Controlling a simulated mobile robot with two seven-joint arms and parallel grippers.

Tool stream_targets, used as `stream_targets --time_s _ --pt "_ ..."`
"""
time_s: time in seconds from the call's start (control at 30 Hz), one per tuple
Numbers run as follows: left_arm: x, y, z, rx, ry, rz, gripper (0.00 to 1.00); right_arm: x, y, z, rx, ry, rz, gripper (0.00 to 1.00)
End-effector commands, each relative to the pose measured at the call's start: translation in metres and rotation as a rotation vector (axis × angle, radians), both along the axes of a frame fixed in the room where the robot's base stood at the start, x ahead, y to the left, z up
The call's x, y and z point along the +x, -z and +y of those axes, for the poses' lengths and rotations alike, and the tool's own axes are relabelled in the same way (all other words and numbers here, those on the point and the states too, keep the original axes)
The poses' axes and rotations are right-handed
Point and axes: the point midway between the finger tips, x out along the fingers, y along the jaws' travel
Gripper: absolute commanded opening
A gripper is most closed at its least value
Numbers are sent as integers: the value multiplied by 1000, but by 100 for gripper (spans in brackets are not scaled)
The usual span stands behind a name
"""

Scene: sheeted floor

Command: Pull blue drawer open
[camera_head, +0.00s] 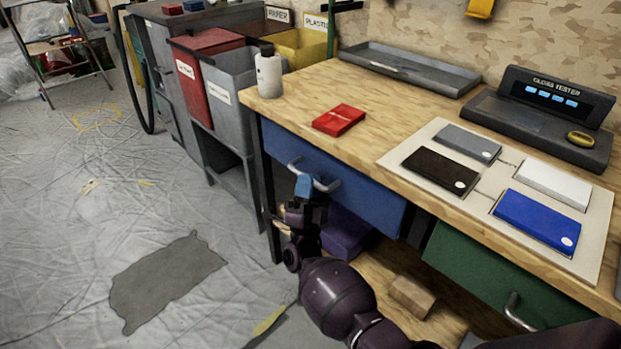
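The blue drawer (362,190) sits under the left part of the wooden workbench. It has a grey bar handle (329,186) on its front. The drawer front is at or near the bench frame, and I cannot tell whether it stands slightly out. My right gripper (304,187) is at the handle, with its blue-tipped fingers overlapping the handle's middle. The fingers are small and partly hidden, so I cannot tell whether they are shut on the handle. My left gripper is not in view.
A green drawer (490,270) is at the right under the workbench (370,135). A purple box (345,232) and a wooden block (411,296) lie on the lower shelf. Grey and red bins (212,75) stand left of the bench. The sheeted floor (70,190) at left is mostly clear.

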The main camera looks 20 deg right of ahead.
Motion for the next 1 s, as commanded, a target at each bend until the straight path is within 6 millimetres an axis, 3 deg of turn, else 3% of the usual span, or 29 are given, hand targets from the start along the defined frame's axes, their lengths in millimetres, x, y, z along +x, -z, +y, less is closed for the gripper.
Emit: stream_targets --time_s 0.43,0.63,1.0 --pt "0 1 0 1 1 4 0 6 -7 -4 0 -1 2 25" --pt "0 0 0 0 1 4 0 6 -7 -4 0 -1 2 0" --pt "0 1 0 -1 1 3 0 4 -7 0 2 -1 2 0"
